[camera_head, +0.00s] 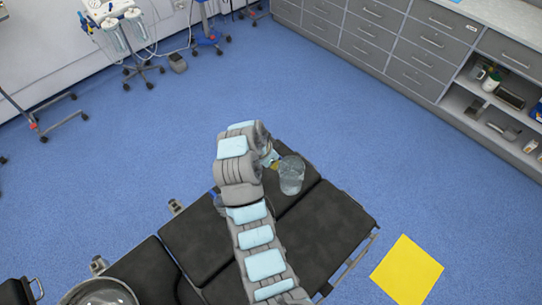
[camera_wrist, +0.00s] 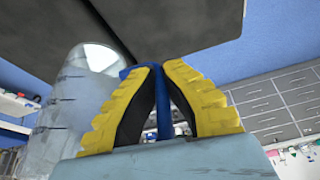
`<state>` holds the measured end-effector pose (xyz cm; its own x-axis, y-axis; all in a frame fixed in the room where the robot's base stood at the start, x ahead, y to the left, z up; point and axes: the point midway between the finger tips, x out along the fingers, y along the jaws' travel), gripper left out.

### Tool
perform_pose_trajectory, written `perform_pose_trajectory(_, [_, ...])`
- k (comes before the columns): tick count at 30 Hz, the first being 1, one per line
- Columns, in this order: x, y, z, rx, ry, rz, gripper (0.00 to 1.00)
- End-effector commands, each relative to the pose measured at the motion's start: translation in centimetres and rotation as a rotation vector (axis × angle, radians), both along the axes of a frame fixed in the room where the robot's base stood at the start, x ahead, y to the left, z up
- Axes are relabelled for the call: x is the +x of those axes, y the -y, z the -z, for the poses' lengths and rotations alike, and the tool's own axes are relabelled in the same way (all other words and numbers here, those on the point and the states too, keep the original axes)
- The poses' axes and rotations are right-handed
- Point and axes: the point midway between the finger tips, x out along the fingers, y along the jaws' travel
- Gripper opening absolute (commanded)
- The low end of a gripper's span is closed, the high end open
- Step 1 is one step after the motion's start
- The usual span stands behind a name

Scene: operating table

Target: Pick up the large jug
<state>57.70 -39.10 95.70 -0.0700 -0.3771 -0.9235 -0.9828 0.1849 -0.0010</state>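The large jug (camera_head: 291,175) is clear and stands on the black operating table (camera_head: 325,228), right of my arm's end. In the wrist view its clear body (camera_wrist: 72,105) fills the left side, close beside my fingers. A blue bar, which looks like its handle (camera_wrist: 164,105), runs between the fingers. My gripper (camera_wrist: 160,68) has yellow ridged fingers with black inner pads. Their tips come together on the blue bar, with almost no gap. In the head view my gripper (camera_head: 273,163) is mostly hidden behind my wrist, at the jug's left side.
A round metal bowl (camera_head: 102,293) is at the lower left. Part of another object (camera_head: 219,203) shows beside my arm. A yellow square (camera_head: 407,270) lies on the floor at right. Grey drawers and shelves (camera_head: 425,58) line the back right. Blue floor surrounds the table.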

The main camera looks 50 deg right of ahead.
Motion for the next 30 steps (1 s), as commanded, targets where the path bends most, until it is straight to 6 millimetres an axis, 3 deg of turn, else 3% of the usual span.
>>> perform_pose_trajectory(12, [-1.7,-0.5,-0.7,0.001,-0.002,-0.001,0.0])
perform_pose_trajectory(30, [-2.4,-0.7,-1.1,0.0,-0.001,0.0,0.0])
